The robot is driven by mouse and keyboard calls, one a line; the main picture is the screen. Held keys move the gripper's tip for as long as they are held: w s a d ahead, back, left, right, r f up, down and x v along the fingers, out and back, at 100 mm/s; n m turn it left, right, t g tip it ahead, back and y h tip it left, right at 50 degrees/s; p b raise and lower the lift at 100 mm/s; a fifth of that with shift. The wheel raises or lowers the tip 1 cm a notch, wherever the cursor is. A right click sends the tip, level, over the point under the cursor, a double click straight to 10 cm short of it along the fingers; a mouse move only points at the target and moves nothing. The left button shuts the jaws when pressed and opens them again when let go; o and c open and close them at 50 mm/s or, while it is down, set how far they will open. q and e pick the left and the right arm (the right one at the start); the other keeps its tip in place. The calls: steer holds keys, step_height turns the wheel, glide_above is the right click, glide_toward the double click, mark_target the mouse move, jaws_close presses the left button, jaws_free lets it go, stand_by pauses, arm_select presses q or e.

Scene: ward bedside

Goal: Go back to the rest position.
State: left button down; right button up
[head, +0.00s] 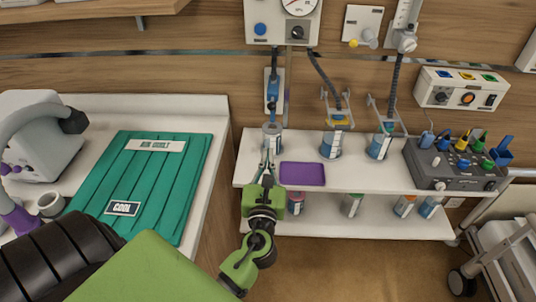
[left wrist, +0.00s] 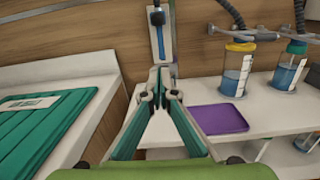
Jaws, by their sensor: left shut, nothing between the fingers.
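My left gripper (head: 268,158) is green with dark joints. It points away from me at the left end of the white shelf unit (head: 375,182). In the left wrist view its two fingers (left wrist: 159,78) meet at the tips with nothing between them. A jar with a pale label (head: 272,133) stands just beyond the fingertips in the head view, partly covered by them; I cannot tell whether they touch. A flat purple tray (head: 303,174) lies right of the gripper, and it also shows in the left wrist view (left wrist: 218,118). My right gripper is not in view.
A grey box (head: 455,165) with coloured plugs stands right. Several small containers fill the lower shelf. Left, a green pad (head: 150,185) lies on a white counter (head: 217,125). A wheeled cart (head: 505,265) stands lower right.

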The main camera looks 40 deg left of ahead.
arm_select(q)
steer(key=shift+a, duration=0.1)
steer(key=shift+f, duration=0.1)
steer(key=s+d+f+n+g+h, duration=0.1)
steer(key=d+f+n+g+h, duration=0.15)
steer(key=f, duration=0.85)
steer(key=s+d+f+n+g+h, duration=0.1)
steer(key=d+f+n+g+h, duration=0.15)
steer(key=f, duration=0.95)
steer(key=s+d+f+n+g+h, duration=0.1)
steer(key=s+f+n, duration=0.2)
steer(key=s+f, duration=0.35)
steer(key=s+d+f+n+g+h, duration=0.1)
steer(key=s+d+f+n+g, duration=0.15)
steer(key=f, duration=0.75)
steer(key=s+f+n+g+h, duration=0.1)
steer(key=s+f+n, duration=0.4)
steer(key=s, duration=0.5)
steer(key=s+f+n+g, duration=0.3)
steer(key=s+f+n, duration=0.3)
steer(key=s, duration=0.5)
steer(key=s+d+f+n+g+h, duration=0.1)
steer(key=s+f+n+g, duration=0.1)
steer(key=s+f+n, duration=0.4)
steer(key=s+f, duration=0.1)
steer(key=s, duration=0.4)
steer(key=shift+f+h, duration=0.3)
steer(key=shift+d+g, duration=0.1)
steer(key=shift+g, duration=0.15)
